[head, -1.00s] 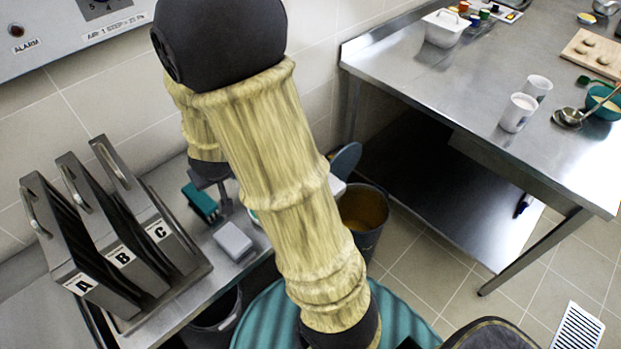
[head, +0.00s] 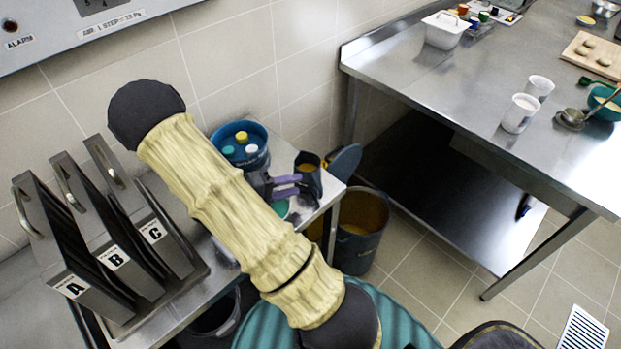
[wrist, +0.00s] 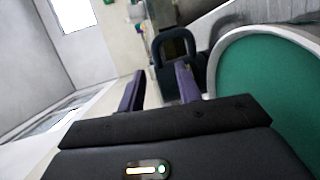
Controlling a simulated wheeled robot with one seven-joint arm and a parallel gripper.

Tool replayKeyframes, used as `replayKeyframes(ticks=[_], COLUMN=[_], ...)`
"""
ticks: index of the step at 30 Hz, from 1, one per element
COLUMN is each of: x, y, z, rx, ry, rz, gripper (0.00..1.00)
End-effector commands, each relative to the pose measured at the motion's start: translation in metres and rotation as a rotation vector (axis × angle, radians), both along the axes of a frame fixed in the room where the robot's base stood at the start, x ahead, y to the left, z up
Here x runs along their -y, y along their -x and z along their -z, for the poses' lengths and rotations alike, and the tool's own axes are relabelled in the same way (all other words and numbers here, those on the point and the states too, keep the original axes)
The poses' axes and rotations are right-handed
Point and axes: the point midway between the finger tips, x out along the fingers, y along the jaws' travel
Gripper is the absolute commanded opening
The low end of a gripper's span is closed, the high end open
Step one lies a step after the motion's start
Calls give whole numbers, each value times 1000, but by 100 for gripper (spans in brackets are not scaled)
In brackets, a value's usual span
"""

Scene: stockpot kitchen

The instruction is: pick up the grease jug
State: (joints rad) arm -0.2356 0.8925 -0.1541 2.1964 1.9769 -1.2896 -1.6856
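A dark jug (head: 308,172), which looks like the grease jug, stands near the right end of the steel side counter in the head view. Something brownish shows at its mouth. In the wrist view a dark body with a loop handle (wrist: 176,50), apparently the same jug, is just beyond the fingertips. My gripper (head: 298,184) is open, its purple fingers pointing at the jug from the left. In the wrist view my gripper (wrist: 160,72) has a clear gap between its fingers. I cannot tell whether a finger touches the jug.
A blue tub (head: 241,146) with coloured caps stands behind my gripper. A green round thing (wrist: 265,85) with a pale rim is close at right in the wrist view. A bucket (head: 360,232) is on the floor below.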

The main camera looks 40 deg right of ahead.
Motion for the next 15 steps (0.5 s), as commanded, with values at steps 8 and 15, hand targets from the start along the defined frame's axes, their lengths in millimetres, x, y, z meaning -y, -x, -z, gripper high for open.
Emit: replayKeyframes(ticks=[8,15], x=[9,23], y=[2,5], z=[1,4], rx=[1,3], ry=[-2,-3], rz=[1,-2], gripper=[34,34])
